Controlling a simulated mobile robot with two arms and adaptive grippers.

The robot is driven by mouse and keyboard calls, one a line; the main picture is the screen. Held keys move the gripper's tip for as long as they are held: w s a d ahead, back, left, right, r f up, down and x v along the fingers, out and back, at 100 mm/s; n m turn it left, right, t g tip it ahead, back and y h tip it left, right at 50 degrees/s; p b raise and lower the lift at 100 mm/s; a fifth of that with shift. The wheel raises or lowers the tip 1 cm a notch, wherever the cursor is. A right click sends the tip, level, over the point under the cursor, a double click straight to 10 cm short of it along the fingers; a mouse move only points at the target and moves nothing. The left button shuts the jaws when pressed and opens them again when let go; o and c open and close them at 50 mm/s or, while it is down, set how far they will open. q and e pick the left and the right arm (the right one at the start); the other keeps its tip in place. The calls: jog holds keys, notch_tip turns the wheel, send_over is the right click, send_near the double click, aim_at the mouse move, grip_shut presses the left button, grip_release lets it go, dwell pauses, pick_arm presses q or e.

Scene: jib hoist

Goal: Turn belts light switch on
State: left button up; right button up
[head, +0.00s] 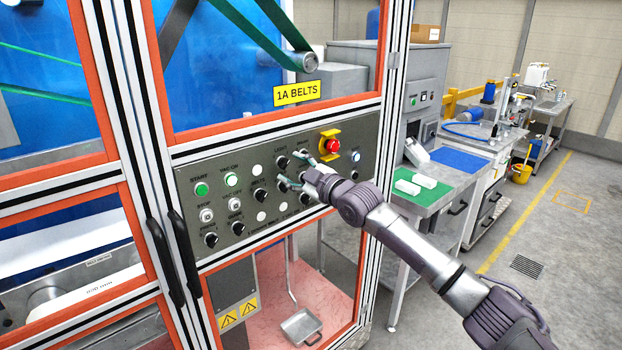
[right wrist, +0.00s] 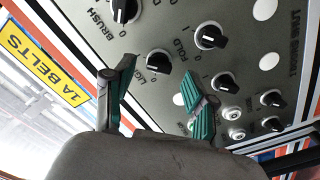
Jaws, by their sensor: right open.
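The light switch (head: 282,162) is a black rotary knob with a white mark on the grey control panel, under the partly readable label LIGHT. It also shows in the right wrist view (right wrist: 158,62), just beyond the fingertips and roughly between them. My right gripper (head: 297,172) is open in front of the panel, with its green-padded fingers spread; the fingers show in the right wrist view (right wrist: 157,92). The gripper holds nothing, and I see no clear contact with the knob. The knob's exact setting is too small to tell. My left gripper is out of view.
The fold knob (right wrist: 208,35) and brush knob (right wrist: 125,10) sit close by. A red emergency stop (head: 332,146) on yellow is to the right of the light switch. The yellow 1A BELTS sign (head: 297,93) is above. A workbench (head: 437,198) stands right, with open floor beyond.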

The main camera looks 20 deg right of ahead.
jog(key=v, duration=1)
jog(key=shift+s, duration=0.2)
jog(key=shift+d, duration=0.15)
